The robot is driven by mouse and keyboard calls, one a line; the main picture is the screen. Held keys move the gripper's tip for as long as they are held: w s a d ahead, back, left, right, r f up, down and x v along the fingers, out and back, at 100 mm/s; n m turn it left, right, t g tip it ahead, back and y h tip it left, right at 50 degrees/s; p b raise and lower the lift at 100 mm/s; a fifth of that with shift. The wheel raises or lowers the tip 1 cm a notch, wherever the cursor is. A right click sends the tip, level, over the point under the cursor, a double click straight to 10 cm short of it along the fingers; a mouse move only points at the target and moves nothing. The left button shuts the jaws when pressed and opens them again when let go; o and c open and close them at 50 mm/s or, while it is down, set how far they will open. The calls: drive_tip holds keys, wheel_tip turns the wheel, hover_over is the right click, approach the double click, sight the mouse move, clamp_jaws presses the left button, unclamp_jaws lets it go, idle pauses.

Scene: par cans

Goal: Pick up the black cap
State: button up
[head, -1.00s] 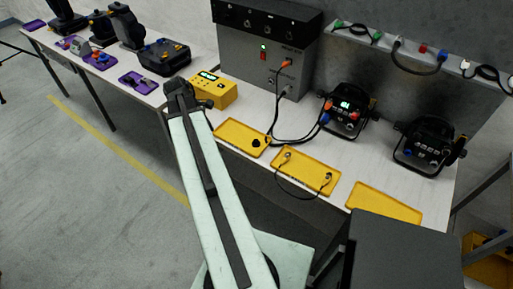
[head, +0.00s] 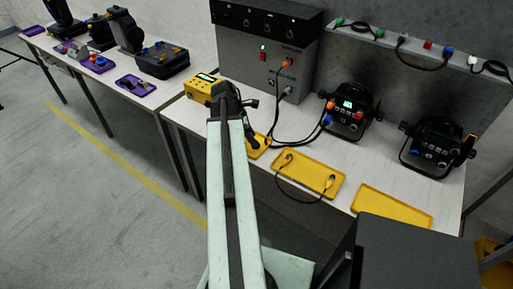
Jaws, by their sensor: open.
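My gripper (head: 252,124) is open, over the front left part of the near table. One dark finger reaches down to the left yellow tray (head: 262,151), and the other points right, higher up. The arm and gripper cover most of that tray. I cannot make out the black cap clearly now; it is hidden by or merges with the dark gripper finger at the tray. I cannot tell whether the finger touches it.
A yellow meter box (head: 203,88) stands just left of the gripper. A middle tray (head: 300,170) holds a cable; the right tray (head: 392,207) is empty. Another table (head: 130,75) is at left.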

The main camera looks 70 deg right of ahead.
drive_tip(key=b+x, duration=0.1)
drive_tip(key=x, duration=0.2)
drive_tip(key=shift+b, duration=0.3)
drive_tip(key=shift+r, duration=0.15)
clamp_jaws()
wheel_tip(320, 180, up, 10)
drive_tip(key=p, duration=1)
drive_tip(key=shift+p, duration=0.3)
